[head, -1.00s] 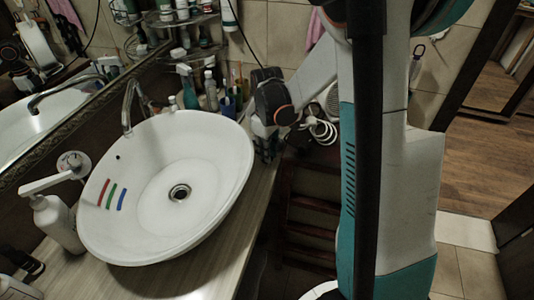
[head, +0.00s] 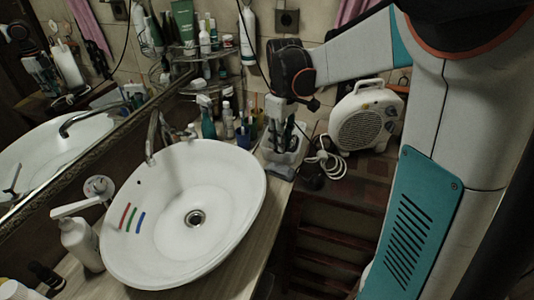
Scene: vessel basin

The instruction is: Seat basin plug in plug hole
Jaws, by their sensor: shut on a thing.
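The white oval basin (head: 237,180) stands on the counter, with the metal-ringed plug hole (head: 195,217) open and dark near the middle of its floor. No plug is in the hole. My gripper (head: 277,143) points down beyond the basin's right rim, at the back right end of the counter, over a clear plastic container. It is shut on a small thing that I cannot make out. The basin plug shows nowhere else, so I take it to be in my fingers. The gripper is well apart from the plug hole.
The clear container (head: 288,160) is at the counter's corner beside a fan heater (head: 367,118) and its white cable. The tap (head: 152,137) rises behind the basin. A soap bottle (head: 82,243) stands at left. Bottles crowd the back. Space above the basin is clear.

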